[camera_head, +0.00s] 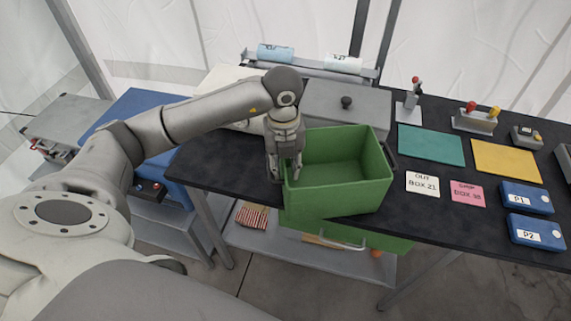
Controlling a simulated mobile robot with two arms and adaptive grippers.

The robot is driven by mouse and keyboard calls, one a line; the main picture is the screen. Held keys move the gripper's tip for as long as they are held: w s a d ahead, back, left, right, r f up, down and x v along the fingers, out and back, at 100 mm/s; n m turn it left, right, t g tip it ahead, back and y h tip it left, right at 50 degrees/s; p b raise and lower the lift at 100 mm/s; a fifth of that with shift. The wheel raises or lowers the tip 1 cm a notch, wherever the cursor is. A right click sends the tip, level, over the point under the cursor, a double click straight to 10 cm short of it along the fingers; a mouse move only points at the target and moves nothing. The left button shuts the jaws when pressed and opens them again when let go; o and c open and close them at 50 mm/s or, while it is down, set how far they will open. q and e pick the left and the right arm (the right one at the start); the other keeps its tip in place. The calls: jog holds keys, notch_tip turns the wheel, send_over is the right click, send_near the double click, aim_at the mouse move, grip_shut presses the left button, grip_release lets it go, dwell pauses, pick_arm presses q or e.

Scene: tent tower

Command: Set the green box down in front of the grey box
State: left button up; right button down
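The green box (343,198) is open-topped and empty, with a dark handle on its right side. It is upright at the table's front edge, and its front lower part overlaps the edge in the picture. I cannot tell whether its base touches the table. My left gripper (285,172) points down at the box's left wall and appears shut on it. The fingertips are partly hard to make out. The grey box (345,107), with a dark knob on its lid, stands directly behind the green box. My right gripper is not in view.
The black table (225,160) has bare room left of the green box. Right of it lie a white card (422,184), a pink card (467,194), a green mat (431,145), a yellow mat (506,160) and blue cases (526,197). Another green container (385,242) is below.

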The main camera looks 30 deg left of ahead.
pick_arm(q)
notch_tip(320, 180, up, 10)
jog(key=shift+a+r+b, duration=0.15)
jog(key=shift+r+b, duration=0.05)
jog(key=shift+b, duration=0.8)
jog(key=shift+s+r, duration=0.15)
jog(key=shift+r, duration=0.75)
